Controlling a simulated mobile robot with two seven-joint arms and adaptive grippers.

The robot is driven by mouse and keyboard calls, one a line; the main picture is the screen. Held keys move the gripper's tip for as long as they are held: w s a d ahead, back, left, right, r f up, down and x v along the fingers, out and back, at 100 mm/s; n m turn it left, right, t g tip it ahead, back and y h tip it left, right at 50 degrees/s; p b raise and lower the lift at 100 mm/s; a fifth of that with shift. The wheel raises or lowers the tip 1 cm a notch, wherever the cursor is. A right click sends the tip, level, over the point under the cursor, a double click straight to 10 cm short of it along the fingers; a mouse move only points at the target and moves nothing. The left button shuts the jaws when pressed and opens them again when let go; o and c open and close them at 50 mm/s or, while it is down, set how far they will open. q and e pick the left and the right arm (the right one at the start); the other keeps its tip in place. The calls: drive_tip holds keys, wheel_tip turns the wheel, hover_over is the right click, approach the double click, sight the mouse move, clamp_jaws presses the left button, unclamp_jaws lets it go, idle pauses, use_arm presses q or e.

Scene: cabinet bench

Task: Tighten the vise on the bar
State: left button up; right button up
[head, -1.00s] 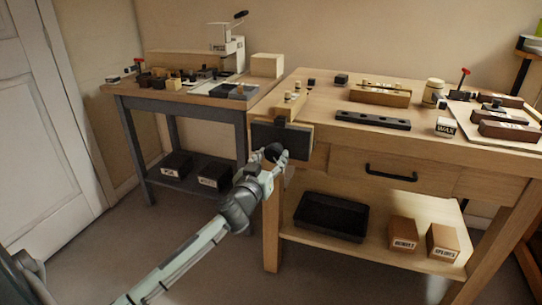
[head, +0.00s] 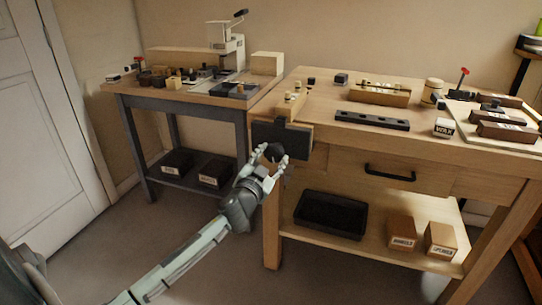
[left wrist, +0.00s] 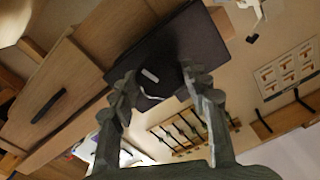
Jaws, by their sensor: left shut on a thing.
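The vise (head: 296,138) is a dark block on the front left corner of the wooden bench. Its dark front face also fills the upper middle of the left wrist view (left wrist: 205,42). A pale wooden bar (head: 291,104) lies behind the front jaw; whether the jaws touch it I cannot tell. A round black knob (head: 273,151) sticks out from the vise front. My left gripper (head: 270,161) is shut on this knob, with a finger on each side; the fingers also frame it in the left wrist view (left wrist: 168,92). My right gripper is out of view.
The drawer with a black handle (head: 390,173) is right of the vise. A black tray (head: 331,214) and two brown boxes (head: 401,232) sit on the shelf below. A grey-legged side table (head: 185,98) stands left. The floor in front is clear.

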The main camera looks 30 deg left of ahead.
use_arm(q)
drive_tip(key=m, duration=0.3)
drive_tip(key=o, duration=1)
drive_tip(key=v, duration=0.7)
idle(0.3)
